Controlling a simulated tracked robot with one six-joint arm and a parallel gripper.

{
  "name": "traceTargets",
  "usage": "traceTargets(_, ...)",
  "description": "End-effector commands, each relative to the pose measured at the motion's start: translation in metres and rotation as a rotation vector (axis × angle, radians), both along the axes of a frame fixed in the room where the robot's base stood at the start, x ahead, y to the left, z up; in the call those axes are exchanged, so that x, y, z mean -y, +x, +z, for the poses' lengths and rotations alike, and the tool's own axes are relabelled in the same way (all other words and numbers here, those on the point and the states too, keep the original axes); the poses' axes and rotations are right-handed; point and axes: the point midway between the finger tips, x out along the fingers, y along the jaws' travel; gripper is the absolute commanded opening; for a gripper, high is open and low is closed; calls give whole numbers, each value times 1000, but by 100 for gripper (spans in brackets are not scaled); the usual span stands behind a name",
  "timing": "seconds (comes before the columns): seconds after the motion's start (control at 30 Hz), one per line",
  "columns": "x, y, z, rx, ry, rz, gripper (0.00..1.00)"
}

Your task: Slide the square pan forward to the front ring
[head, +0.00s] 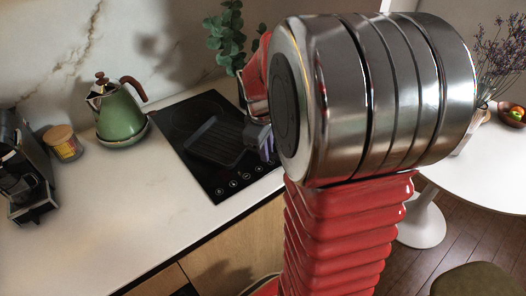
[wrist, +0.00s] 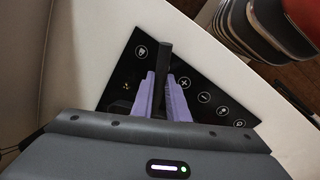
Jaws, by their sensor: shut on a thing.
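The square pan (head: 214,141) is dark with a ridged floor and lies flat on the black cooktop (head: 205,182). My gripper (head: 262,140) is at the pan's right side in the head view, partly hidden by my arm. In the wrist view, its purple fingers (wrist: 161,88) are shut on the pan's dark handle (wrist: 164,56). The pan's body is hidden there. The front ring cannot be made out clearly; the pan and my arm cover part of the cooktop.
A green kettle (head: 121,117), a yellow jar (head: 63,143) and a black coffee machine (head: 24,170) stand left of the cooktop. A leafy plant (head: 226,38) is behind it. The white counter (head: 110,215) is clear in front of the kettle.

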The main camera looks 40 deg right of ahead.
Motion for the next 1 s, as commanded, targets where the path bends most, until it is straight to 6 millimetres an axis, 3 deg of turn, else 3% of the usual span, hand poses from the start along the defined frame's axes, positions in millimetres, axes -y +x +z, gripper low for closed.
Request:
traceTargets(0.17, 0, 0, 0, 0, -1, 0, 0)
traceTargets(0.2, 0, 0, 0, 0, -1, 0, 14)
traceTargets(0.5, -1, 1, 0, 0, 0, 2, 35)
traceTargets(0.8, -2, 1, 1, 0, 0, 3, 36)
traceTargets(1.0, -4, 1, 16, 2, -2, 5, 36)
